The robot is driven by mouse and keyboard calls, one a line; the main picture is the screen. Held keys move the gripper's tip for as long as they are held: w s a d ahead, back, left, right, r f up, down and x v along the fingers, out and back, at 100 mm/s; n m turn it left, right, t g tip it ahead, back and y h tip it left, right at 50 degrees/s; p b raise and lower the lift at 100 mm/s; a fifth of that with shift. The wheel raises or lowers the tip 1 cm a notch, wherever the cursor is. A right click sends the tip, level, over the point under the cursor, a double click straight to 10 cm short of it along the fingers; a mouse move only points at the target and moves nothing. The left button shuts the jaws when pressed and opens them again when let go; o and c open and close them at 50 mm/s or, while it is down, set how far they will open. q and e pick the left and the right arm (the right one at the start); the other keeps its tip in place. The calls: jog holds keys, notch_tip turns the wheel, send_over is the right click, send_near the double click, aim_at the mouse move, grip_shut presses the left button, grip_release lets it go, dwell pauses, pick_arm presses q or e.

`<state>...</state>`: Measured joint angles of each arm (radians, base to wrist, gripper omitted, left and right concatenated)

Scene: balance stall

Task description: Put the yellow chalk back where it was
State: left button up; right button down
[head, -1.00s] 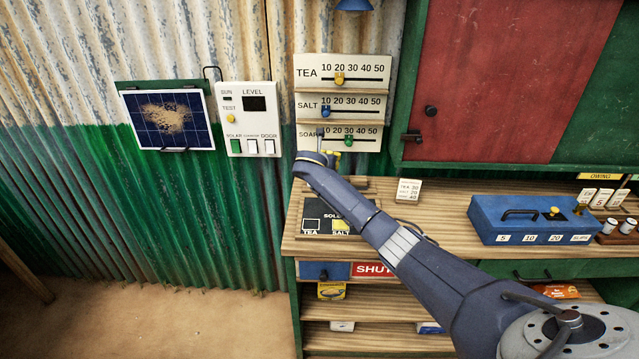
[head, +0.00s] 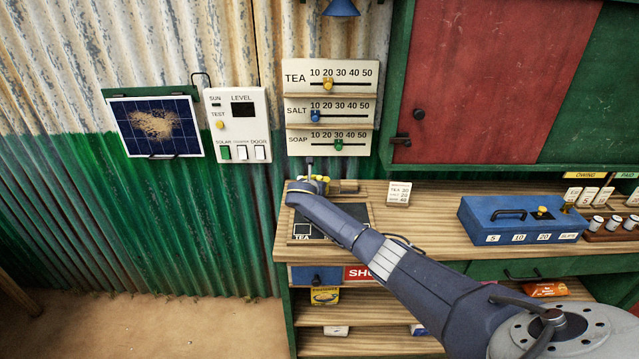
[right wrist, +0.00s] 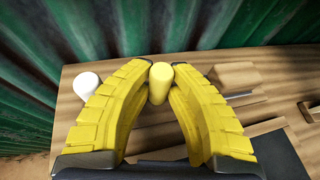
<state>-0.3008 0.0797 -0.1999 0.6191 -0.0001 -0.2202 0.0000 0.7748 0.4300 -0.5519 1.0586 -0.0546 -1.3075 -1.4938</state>
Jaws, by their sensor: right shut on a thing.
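The yellow chalk (right wrist: 160,84) is a short upright cylinder in the right wrist view, between the tips of my right gripper (right wrist: 158,90). The gripper is shut on it. In the head view my right gripper (head: 322,180) is over the back left corner of the wooden counter (head: 430,215), below the price board. The chalk cannot be made out there. The dark slate (head: 303,237) marked TEA lies on the counter, partly hidden by my right arm. My left gripper is not in view.
A white rounded piece (right wrist: 87,85) stands left of the fingers in the right wrist view, and a wooden block (right wrist: 238,76) lies to the right. A price card (head: 398,193) and a blue cash box (head: 520,220) stand further right. Corrugated wall (head: 180,225) rises behind.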

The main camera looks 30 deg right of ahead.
jog(key=shift+f, duration=0.1)
jog(key=c, duration=1.3)
grip_release()
jog(key=v, duration=1.2)
jog(key=shift+w, duration=0.1)
